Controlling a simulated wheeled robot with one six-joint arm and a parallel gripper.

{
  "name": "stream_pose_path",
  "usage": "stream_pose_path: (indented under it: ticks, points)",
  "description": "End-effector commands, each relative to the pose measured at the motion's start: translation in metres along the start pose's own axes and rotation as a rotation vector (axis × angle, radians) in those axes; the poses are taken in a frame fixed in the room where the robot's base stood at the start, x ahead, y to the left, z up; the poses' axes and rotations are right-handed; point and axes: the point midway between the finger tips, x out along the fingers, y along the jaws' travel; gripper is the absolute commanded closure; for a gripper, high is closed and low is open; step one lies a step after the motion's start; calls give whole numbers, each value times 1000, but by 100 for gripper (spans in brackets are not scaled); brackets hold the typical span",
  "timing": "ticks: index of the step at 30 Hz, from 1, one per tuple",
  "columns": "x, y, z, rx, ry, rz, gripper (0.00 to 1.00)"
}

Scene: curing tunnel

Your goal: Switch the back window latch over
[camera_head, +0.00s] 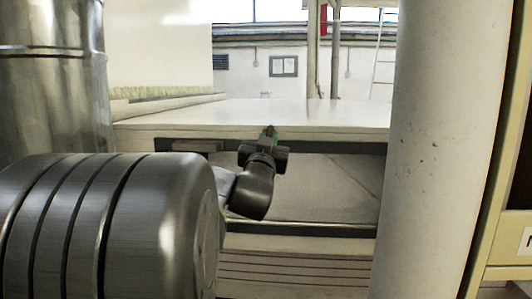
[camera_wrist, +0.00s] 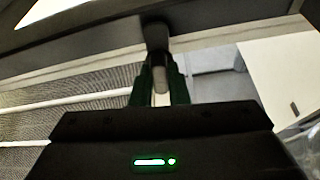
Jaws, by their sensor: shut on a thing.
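The window latch (camera_wrist: 157,38) is a small dark lever with a paler grey end, hanging from a dark frame bar in the wrist view. My gripper (camera_wrist: 160,88) has green fingers, one on each side of the latch's lower end, and is shut on it. In the head view my gripper (camera_head: 269,133) is at the top edge of a dark-framed window (camera_head: 330,147) in the pale housing. The latch is mostly hidden there behind the gripper and wrist. I cannot tell from these frames which way the latch is turned.
A thick pale column (camera_head: 440,140) stands close on the right. A shiny metal cylinder (camera_head: 55,75) stands at the left. The housing's flat white top (camera_head: 250,112) is clear. A ribbed mesh surface (camera_wrist: 70,115) shows at the left of the wrist view.

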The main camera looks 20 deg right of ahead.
Motion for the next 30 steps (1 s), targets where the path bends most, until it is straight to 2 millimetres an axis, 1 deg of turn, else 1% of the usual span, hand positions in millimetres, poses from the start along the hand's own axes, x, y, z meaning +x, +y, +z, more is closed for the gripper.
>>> stream_pose_path:
  ticks: [1,10,27,28,29,30]
  points:
    - [-2,2,6,-26,-2,-9,100]
    - [-1,2,3,-136,-3,-55,100]
    - [0,1,1,-163,-5,-67,100]
    - [0,1,1,-163,-5,-67,82]
    - [0,1,1,-163,-4,-67,76]
    - [0,1,1,-163,-4,-67,68]
